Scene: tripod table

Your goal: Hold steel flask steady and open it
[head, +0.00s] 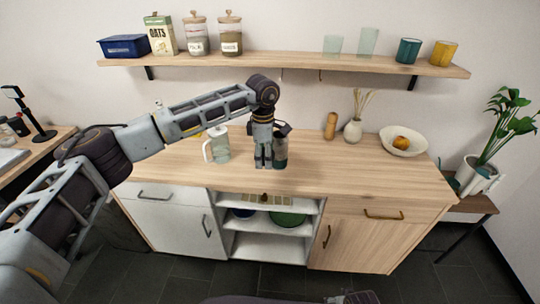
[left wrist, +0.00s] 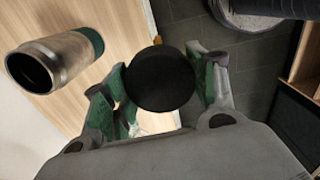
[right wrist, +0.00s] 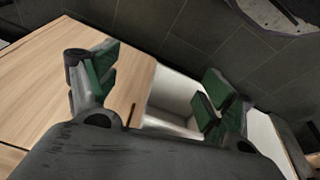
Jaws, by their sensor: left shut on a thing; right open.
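The steel flask (head: 281,150) stands on the wooden counter (head: 340,178), partly hidden behind my left gripper (head: 264,165). In the left wrist view the flask (left wrist: 62,62) shows an open, dark mouth and a green band near its base. My left gripper (left wrist: 160,88) is shut on a round black lid (left wrist: 160,78), which is apart from the flask. My right gripper (right wrist: 158,92) is open and empty, seen in the right wrist view in front of the cabinet. It does not show in the head view.
A glass jug (head: 217,146) stands left of the flask. A wooden mill (head: 331,126), a vase with sticks (head: 353,130) and a white bowl (head: 402,142) stand to the right. A wall shelf (head: 290,63) with jars and cups runs above. The counter's front middle is clear.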

